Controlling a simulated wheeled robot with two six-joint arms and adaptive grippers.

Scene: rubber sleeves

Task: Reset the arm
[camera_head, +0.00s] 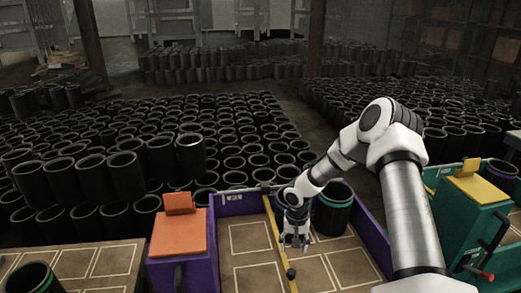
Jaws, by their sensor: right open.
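My right arm (405,190) comes in from the lower right and bends over the purple-walled bin (240,203). My right gripper (294,242) points down over the bin's tan floor. It is open and I see nothing between its fingers. A black rubber sleeve with a teal rim (332,212) stands upright in the bin, just right of the gripper; my arm is close to its left edge and I cannot tell whether they touch. My left gripper is not in view.
A yellow divider bar (275,240) runs along the bin beside the gripper. An orange-topped purple box (180,240) stands left, a green box with a yellow top (470,215) right. Another sleeve (35,278) is at lower left. Many black sleeves (240,150) fill the floor behind.

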